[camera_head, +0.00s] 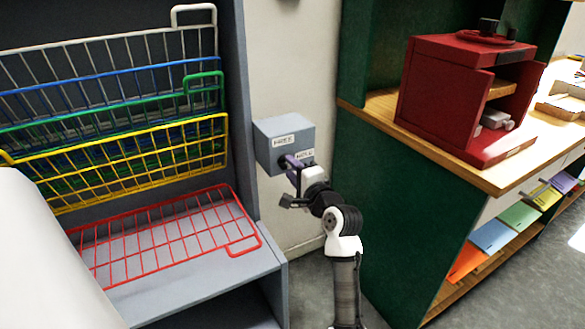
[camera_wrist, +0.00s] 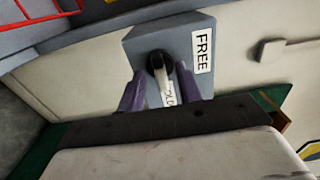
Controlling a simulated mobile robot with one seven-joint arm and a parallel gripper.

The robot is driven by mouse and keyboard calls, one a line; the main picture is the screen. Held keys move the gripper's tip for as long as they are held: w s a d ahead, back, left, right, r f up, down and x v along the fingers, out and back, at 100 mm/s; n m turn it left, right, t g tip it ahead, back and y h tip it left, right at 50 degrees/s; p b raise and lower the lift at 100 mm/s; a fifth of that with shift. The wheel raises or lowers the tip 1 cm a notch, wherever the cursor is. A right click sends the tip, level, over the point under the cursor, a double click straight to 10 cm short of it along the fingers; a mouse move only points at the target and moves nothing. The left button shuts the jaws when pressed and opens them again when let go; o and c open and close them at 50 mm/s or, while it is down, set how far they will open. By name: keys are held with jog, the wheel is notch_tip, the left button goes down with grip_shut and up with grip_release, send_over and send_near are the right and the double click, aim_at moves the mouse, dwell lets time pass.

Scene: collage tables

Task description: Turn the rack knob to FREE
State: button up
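The grey rack box (camera_head: 268,134) is fixed to the wall beside the rack. Its FREE label (camera_head: 284,140) is on the upper front, and it also shows in the wrist view (camera_wrist: 203,51). The HOLD label (camera_head: 304,155) is lower right, partly hidden between my fingers in the wrist view (camera_wrist: 167,92). The black knob (camera_wrist: 157,64) sits on the box face; its pointing direction is hard to tell. My gripper (camera_wrist: 160,72) is at the box, with purple fingers apart on either side of the knob. I cannot see clear contact with it.
A rack with white, blue, green and yellow wire baskets (camera_head: 130,160) stands left, with a red wire grid (camera_head: 170,235) on its grey shelf. A green cabinet (camera_head: 390,200) with a wooden top carrying a red box-shaped device (camera_head: 440,90) stands close on the right.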

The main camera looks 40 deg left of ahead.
jog(key=shift+w+a, duration=0.1)
jog(key=shift+a, duration=0.2)
grip_shut()
